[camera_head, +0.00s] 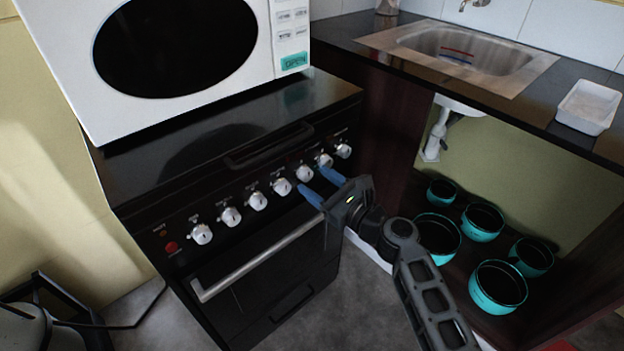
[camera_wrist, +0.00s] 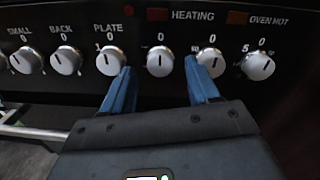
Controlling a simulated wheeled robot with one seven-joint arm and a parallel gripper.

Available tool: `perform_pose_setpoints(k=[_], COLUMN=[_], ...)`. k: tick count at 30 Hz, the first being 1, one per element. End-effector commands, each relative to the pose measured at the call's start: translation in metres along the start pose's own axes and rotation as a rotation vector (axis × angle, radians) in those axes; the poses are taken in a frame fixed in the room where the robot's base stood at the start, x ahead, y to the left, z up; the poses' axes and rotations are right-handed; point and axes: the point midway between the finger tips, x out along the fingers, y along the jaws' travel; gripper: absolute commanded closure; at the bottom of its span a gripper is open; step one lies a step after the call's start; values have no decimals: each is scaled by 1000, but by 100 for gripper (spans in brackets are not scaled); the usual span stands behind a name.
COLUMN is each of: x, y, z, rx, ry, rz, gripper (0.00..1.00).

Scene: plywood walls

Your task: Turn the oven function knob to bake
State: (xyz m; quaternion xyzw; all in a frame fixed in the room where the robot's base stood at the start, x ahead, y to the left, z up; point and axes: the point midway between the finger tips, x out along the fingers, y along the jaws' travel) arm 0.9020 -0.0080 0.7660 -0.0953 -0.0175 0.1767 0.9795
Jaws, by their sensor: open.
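The black oven's front panel carries a row of several white knobs. In the wrist view, one knob (camera_wrist: 160,61) sits between my two blue fingertips, with its mark pointing up at the 0; it also shows in the head view (camera_head: 305,173). A knob (camera_wrist: 210,64) to its right is partly behind my right finger, and a knob (camera_wrist: 108,62) under "PLATE" is partly behind my left finger. I cannot read which knob is labelled as the oven function. My gripper (camera_head: 312,181) is open in front of the panel; contact with the knob cannot be told.
The oven door handle (camera_head: 258,262) runs below the knobs. A white microwave (camera_head: 290,80) stands on the stove top. To the right are a counter with a sink (camera_head: 440,60), a white tray (camera_head: 588,108), and several teal pots (camera_head: 483,222) below.

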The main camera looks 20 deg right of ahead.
Motion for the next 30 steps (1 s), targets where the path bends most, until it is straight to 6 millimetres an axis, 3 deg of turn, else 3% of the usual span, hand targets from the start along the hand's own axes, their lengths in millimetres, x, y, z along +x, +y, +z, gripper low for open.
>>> perform_pose_setpoints(k=[6,15,30], x=[19,21,21], y=[0,0,0], z=[0,0,0], rx=[-1,-1,-1], ry=[0,1,1], rz=[1,0,0], gripper=[40,40,88])
